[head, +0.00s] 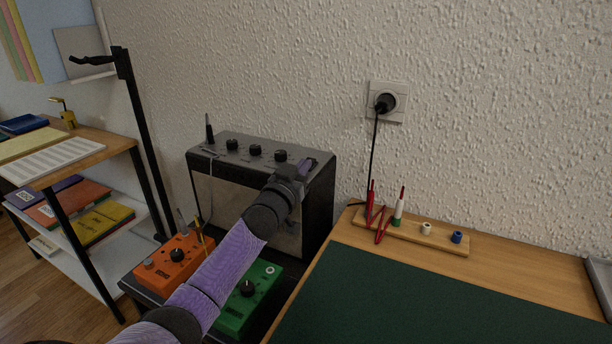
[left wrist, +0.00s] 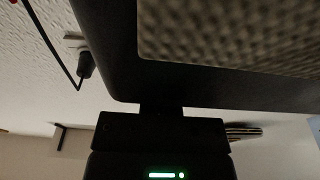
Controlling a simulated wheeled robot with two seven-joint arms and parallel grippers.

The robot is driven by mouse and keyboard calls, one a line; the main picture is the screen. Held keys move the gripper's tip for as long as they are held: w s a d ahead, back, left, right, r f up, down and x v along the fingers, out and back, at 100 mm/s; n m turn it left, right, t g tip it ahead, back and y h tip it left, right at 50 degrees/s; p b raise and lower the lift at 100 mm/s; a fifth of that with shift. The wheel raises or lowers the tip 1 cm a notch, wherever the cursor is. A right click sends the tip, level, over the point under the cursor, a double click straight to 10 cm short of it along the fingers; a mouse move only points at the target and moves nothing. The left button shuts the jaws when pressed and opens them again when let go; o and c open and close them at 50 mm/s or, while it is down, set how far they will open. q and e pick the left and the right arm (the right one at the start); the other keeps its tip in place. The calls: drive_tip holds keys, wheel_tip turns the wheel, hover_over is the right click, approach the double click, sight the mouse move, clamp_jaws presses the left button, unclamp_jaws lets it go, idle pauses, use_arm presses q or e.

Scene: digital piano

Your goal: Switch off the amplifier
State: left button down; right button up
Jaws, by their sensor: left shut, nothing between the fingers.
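The amplifier (head: 232,195) is a black box with a grey front, standing against the wall left of the desk. Its top panel has several black knobs (head: 255,151) and a plug at the left end. My left gripper (head: 306,166) is shut and empty at the right end of this top panel. It hides that part of the panel, and I can make out no switch there. I cannot tell whether the gripper touches the amplifier. The left wrist view shows the amplifier's dark casing and grille (left wrist: 235,35) close up, beyond the gripper body. My right gripper is not in view.
An orange pedal (head: 173,262) and a green pedal (head: 262,283) lie before the amplifier, under my left arm. A wall socket (head: 401,89) holds a black plug with a hanging cable. A wooden tool rack (head: 412,231) stands on the green-matted desk. A black stand rises at left.

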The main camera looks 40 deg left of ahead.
use_arm(q)
wheel_tip(320, 180, up, 6)
drive_tip(key=p, duration=0.5)
drive_tip(key=shift+f+p, duration=0.1)
drive_tip(key=shift+p, duration=0.2)
drive_tip(key=s+d+f+p, duration=0.2)
drive_tip(key=s+f, duration=0.3)
drive_tip(key=s, duration=0.4)
drive_tip(key=shift+d+f, duration=0.15)
drive_tip(key=shift+d, duration=0.3)
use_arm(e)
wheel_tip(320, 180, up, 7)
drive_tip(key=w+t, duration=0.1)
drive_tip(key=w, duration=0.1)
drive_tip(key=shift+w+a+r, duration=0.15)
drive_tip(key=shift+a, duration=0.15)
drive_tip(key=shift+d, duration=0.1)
